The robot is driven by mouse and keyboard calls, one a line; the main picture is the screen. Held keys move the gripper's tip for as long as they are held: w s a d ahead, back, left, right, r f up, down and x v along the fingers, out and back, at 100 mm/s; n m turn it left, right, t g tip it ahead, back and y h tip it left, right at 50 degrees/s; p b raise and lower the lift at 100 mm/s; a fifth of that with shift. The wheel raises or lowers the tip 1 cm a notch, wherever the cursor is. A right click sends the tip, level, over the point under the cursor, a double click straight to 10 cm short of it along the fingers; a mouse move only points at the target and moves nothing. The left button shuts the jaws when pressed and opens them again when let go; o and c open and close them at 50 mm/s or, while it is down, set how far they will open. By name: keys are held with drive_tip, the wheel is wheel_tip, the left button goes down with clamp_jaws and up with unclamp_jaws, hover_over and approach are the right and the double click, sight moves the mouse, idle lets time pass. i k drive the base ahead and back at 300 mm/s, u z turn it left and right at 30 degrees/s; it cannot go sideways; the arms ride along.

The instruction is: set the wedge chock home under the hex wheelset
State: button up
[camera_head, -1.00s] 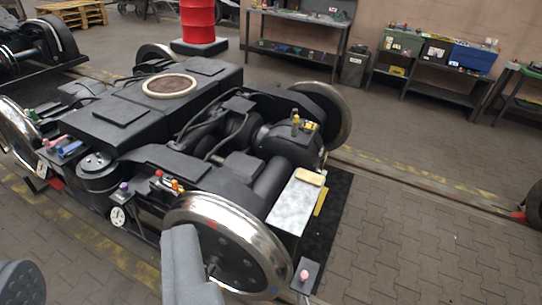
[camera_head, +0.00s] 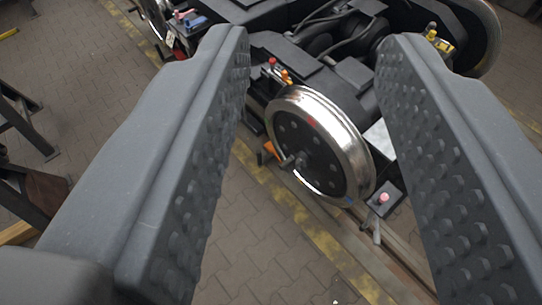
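My gripper (camera_head: 312,42) is open and empty. Its two dark studded fingers frame the view on the left and right. Between them, farther off, is a wheel (camera_head: 308,150) with a shiny steel rim, a dark face with round spots and a small red mark on top. I cannot tell if it belongs to the hex wheelset. A small orange piece (camera_head: 268,150) sits low at the wheel's left side; it may be a wedge chock, but its shape is unclear. A dark block with a pink knob (camera_head: 384,198) is at the wheel's right side.
The dark bogie frame (camera_head: 300,66) extends behind the wheel. A rail with a worn yellow line (camera_head: 325,245) runs along the floor. Dark stand legs (camera_head: 22,125) are at the left edge. The paved floor (camera_head: 250,262) in front of the wheel is clear.

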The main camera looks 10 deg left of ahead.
sight(269, 146)
drive_tip(key=k, duration=1.35)
drive_tip(key=u, duration=0.25)
drive_tip(key=i, duration=0.7)
drive_tip(key=u, duration=0.4)
drive_tip(key=i, duration=1.35)
drive_tip(key=z, duration=0.6)
drive_tip(key=i, duration=1.1)
drive_tip(key=z, duration=0.7)
drive_tip(key=k, duration=0.85)
drive_tip(key=z, duration=0.15)
